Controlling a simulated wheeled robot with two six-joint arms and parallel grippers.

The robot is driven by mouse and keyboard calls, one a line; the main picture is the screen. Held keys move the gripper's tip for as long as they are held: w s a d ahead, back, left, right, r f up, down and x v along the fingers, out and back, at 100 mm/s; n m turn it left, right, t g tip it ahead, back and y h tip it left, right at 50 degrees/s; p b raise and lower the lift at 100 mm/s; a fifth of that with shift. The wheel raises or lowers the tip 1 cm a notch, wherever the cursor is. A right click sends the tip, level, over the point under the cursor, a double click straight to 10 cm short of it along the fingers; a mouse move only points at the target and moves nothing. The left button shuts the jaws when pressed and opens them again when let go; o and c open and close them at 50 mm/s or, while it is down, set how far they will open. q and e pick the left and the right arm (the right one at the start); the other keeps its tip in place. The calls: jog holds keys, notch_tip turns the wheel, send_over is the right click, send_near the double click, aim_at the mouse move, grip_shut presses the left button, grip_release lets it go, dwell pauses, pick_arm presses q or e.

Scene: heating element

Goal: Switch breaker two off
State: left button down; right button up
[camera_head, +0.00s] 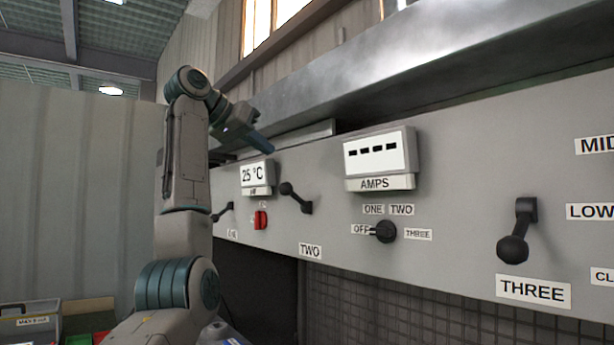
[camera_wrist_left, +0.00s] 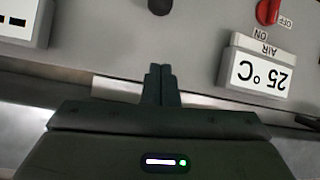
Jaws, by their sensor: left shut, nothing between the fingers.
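The breaker two lever (camera_head: 296,198) is a black handle with a round knob on the grey panel, above the TWO label (camera_head: 310,251). Its knob points up and to the left of its mount. In the left wrist view a dark rounded end, likely this lever's knob (camera_wrist_left: 160,6), shows at the top edge. My left gripper (camera_head: 268,147) is above the lever, near the panel's upper edge and apart from the lever. In the left wrist view its fingers (camera_wrist_left: 160,75) are together with nothing between them. My right gripper is not in view.
The temperature display (camera_head: 256,174) and AMPS meter (camera_head: 378,158) stick out either side of lever two. A red switch (camera_head: 260,220) and black selector knob (camera_head: 385,231) sit lower. Breaker three's lever (camera_head: 517,230) points down. A metal ledge (camera_head: 430,75) overhangs the panel.

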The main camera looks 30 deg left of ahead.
pick_arm(q)
jog(key=shift+s+d+r, duration=0.1)
jog(key=shift+s+r, duration=0.15)
jog(key=shift+r, duration=0.2)
jog(key=p, duration=0.5)
send_over(292, 195)
jog(key=w+a, duration=0.1)
jog(key=w, duration=0.1)
notch_tip(292, 195, down, 4)
jog(key=shift+r, duration=0.1)
jog(key=s+f, duration=0.2)
jog(key=shift+a+f, duration=0.2)
jog(key=shift+f, duration=0.2)
jog(key=shift+s+a+f+p, duration=0.1)
jog(key=shift+s+f+p, duration=0.2)
jog(key=shift+s, duration=0.15)
jog(key=shift+w, duration=0.15)
